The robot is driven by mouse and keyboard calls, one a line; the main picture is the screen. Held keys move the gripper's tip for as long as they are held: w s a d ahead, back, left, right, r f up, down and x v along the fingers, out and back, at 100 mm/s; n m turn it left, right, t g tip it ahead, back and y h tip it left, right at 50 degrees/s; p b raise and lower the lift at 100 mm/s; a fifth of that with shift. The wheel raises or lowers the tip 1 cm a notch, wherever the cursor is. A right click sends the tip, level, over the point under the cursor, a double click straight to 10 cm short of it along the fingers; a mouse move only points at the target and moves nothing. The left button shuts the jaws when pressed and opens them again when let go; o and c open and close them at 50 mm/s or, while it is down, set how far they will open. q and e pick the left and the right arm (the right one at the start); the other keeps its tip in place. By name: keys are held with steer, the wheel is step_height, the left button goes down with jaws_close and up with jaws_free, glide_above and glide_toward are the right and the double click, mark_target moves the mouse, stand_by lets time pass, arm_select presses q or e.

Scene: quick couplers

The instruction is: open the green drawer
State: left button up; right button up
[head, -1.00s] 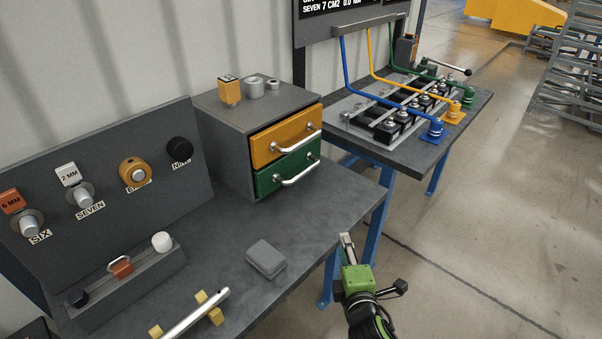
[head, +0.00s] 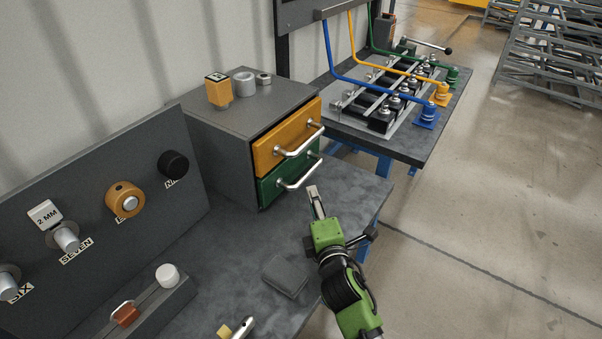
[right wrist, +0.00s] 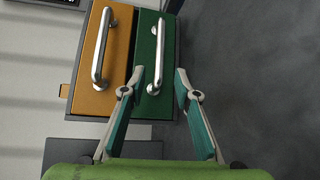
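The green drawer (head: 271,186) is the lower drawer of a grey cabinet and looks shut, with a silver bar handle (head: 300,175). In the right wrist view the green drawer (right wrist: 146,98) stands on its side, right of the orange one, and its handle (right wrist: 156,58) lies ahead of the fingers. My right gripper (head: 313,192) is just in front of the green drawer, apart from the handle.
The orange drawer (head: 285,140) with its own handle is directly above. The grey tabletop (head: 355,185) is clear right of the cabinet. A panel of knobs (head: 100,230) stands at the left.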

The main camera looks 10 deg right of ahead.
mark_target(307, 175)
steer(key=w, duration=0.5)
steer(key=shift+w+d+f, duration=0.1)
steer(key=shift+d+f, duration=0.05)
steer(key=shift+f, duration=0.15)
steer(key=w, duration=0.4)
steer(key=w+f, duration=0.1)
steer(key=shift+w, duration=0.75)
arm_select(q)
steer(key=shift+s+d+f, duration=0.1)
steer(key=shift+s+d, duration=0.05)
steer(key=shift+d, duration=0.45)
steer(key=shift+s, duration=0.1)
steer(key=shift+s+a, duration=0.1)
steer(key=shift+s, duration=0.1)
arm_select(e)
jaws_close()
